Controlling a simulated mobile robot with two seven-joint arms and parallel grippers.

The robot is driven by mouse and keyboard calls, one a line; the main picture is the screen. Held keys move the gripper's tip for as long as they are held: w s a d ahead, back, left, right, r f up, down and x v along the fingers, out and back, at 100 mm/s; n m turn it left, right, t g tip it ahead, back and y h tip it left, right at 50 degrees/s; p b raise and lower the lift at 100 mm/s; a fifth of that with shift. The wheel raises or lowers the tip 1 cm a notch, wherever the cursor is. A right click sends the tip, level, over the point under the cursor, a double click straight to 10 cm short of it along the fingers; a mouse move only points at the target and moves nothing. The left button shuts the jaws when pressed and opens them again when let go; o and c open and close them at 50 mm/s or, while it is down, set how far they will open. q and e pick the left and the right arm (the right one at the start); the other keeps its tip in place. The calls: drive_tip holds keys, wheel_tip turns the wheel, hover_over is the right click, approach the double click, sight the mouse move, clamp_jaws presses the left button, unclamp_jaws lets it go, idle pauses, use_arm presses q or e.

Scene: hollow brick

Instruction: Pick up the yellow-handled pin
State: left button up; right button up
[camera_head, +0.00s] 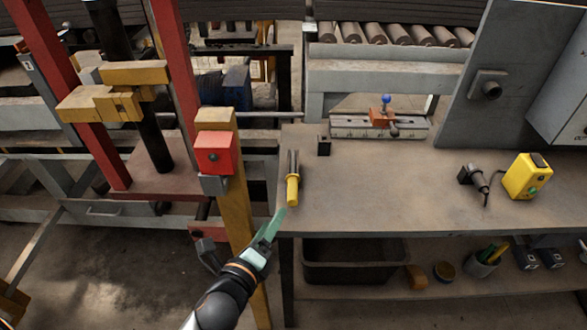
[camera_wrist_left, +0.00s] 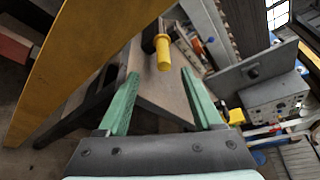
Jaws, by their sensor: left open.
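The yellow-handled pin (camera_head: 292,189) lies near the left front edge of the workbench in the head view, with its grey shaft pointing away and its yellow handle toward me. In the left wrist view the yellow handle (camera_wrist_left: 163,53) is ahead of the fingers, between their lines. My left gripper (camera_head: 274,219) is just short of the handle at the bench's front left corner, and not touching it as far as I can tell. In the left wrist view its green fingers (camera_wrist_left: 160,92) are spread apart with nothing between them. My right gripper is not in view.
A yellow post with a red box (camera_head: 214,153) stands close to the left of my arm. The workbench (camera_head: 400,190) is clear in the middle. A fixture with a blue knob (camera_head: 379,120) stands at its back, and a yellow device (camera_head: 527,176) at its right.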

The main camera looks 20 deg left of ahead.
sight(289, 196)
use_arm(q)
drive_tip(key=x, duration=0.4)
drive_tip(key=shift+w+f, duration=0.1)
drive_tip(key=shift+w, duration=0.3)
drive_tip(key=shift+r+x, duration=0.1)
drive_tip(key=shift+x, duration=1.3)
drive_tip(key=shift+r+x, duration=0.15)
drive_tip(key=shift+x, duration=1.25)
drive_tip(key=shift+d, duration=0.15)
drive_tip(key=shift+c, duration=0.4)
clamp_jaws()
